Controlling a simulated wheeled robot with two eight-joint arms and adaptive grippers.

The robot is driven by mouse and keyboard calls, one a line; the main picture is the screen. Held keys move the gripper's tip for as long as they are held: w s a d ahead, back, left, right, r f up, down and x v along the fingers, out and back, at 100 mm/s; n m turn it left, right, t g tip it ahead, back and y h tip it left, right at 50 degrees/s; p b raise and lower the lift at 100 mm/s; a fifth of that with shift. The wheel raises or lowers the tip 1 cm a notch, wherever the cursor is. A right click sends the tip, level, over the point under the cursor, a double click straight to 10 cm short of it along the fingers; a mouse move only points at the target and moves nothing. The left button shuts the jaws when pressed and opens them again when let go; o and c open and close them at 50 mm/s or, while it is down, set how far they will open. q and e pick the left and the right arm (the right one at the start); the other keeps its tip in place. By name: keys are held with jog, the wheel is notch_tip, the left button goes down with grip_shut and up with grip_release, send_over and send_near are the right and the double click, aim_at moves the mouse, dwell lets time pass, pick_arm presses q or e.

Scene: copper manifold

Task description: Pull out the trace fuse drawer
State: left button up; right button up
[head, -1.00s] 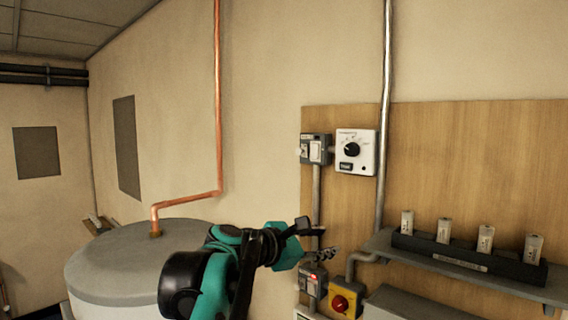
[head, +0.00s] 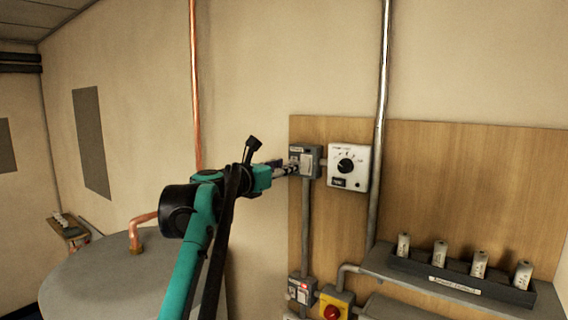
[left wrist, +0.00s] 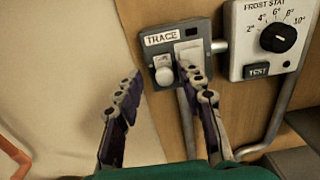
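The trace fuse box (head: 311,161) is a small grey unit on the wooden board, left of the white dial box. In the left wrist view its TRACE label (left wrist: 162,39) sits above a pale fuse drawer (left wrist: 163,62) with a round knob (left wrist: 165,76). A white switch-like part beside the drawer is partly hidden by a finger. My left gripper (head: 285,168) is at the box's left side. In the left wrist view my left gripper (left wrist: 165,78) is open, its fingers apart on either side of the knob. Contact cannot be told. My right gripper is not in view.
The white frost stat box (head: 348,167) and a vertical metal conduit (head: 380,120) are close on the right. Below are a red-knobbed yellow switch (head: 333,309) and a shelf rack (head: 450,280) with several white cylinders. A grey tank (head: 95,275) stands lower left.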

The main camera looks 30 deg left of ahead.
pick_arm(q)
jog(key=shift+d+r, duration=0.15)
jog(key=shift+d, duration=0.25)
jog(key=shift+a, duration=0.15)
grip_shut()
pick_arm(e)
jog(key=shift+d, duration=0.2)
pick_arm(q)
jog(key=s, duration=0.3)
jog(key=shift+a, duration=0.1)
grip_release()
jog(key=shift+s, duration=0.15)
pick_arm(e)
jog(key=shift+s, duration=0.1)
pick_arm(q)
jog(key=s+a, duration=0.1)
jog(key=s, duration=1.1)
